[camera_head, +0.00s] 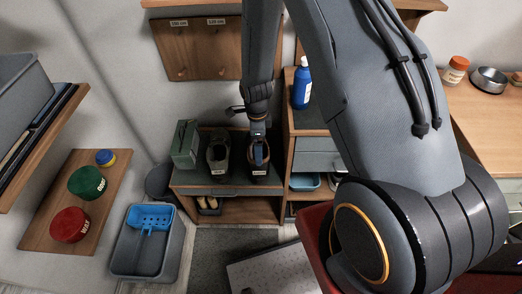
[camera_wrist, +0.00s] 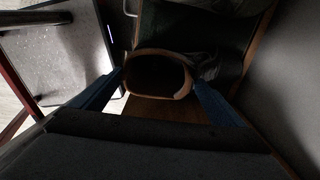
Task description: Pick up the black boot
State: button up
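The black boot (camera_head: 259,170), with a brown-rimmed opening, stands upright on the dark top of a low wooden cabinet in the head view. In the wrist view its brown oval rim (camera_wrist: 158,54) lies between my blue fingers. My gripper (camera_head: 259,146) is over the boot from above, one finger on each side of the opening. It also shows in the wrist view (camera_wrist: 156,78). The fingertips are at or very close to the rim. I cannot tell whether they press on it.
A grey-green boot (camera_head: 218,154) stands close to the left, with a green box (camera_head: 185,146) beyond it. A taller cabinet with a blue bottle (camera_head: 302,84) rises to the right. A wall board with pegs (camera_head: 200,55) is behind. A grey bin (camera_head: 140,262) stands on the floor at left.

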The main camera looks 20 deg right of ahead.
jog(key=c, duration=1.1)
jog(key=shift+w, duration=0.1)
jog(key=shift+c, duration=0.9)
jog(key=shift+r, duration=0.15)
